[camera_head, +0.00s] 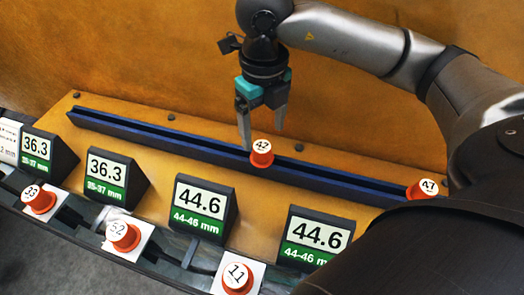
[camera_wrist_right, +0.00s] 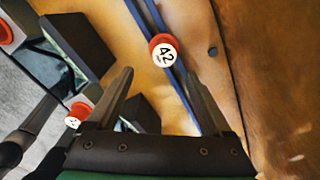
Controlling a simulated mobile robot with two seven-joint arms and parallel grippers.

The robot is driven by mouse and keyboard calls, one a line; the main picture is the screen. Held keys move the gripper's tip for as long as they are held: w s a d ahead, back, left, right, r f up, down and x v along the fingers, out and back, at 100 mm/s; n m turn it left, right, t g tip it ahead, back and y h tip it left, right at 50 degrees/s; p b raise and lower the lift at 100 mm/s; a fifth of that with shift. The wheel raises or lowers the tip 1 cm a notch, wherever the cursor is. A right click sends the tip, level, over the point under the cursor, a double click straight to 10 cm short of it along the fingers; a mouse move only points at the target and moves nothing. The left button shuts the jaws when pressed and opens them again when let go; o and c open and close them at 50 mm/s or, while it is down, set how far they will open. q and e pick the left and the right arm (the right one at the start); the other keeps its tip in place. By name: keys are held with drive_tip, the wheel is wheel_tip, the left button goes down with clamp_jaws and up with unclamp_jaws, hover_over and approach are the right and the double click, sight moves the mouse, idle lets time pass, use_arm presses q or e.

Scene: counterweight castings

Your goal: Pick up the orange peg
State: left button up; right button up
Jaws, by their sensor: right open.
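Several orange-red pegs with white numbered tops are in view. Peg 42 (camera_head: 261,154) sits at the blue rail (camera_head: 180,130), and peg 47 (camera_head: 424,189) sits near its right end. Pegs 33 (camera_head: 39,200), 52 (camera_head: 124,236) and 11 (camera_head: 237,278) sit on white plates in front. My right gripper (camera_head: 262,138) is open and empty, pointing down beside peg 42. In the right wrist view, peg 42 (camera_wrist_right: 162,52) shows just beyond the gap between the open fingertips (camera_wrist_right: 158,73). My left gripper is not in view.
Angled black displays read 36.3 (camera_head: 118,170), 44.6 (camera_head: 202,205) and 44.6 (camera_head: 316,237), with green range labels. They stand between the rail and the front pegs. An orange-brown panel (camera_head: 150,50) rises behind the rail. My right arm covers the right side.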

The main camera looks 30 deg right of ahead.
sight(263, 147)
drive_tip(key=f, duration=0.5)
drive_tip(key=w+f, duration=0.1)
drive_tip(key=f, duration=0.1)
drive_tip(key=shift+d+f, duration=0.25)
drive_tip(key=shift+f, duration=0.15)
clamp_jaws()
idle(0.3)
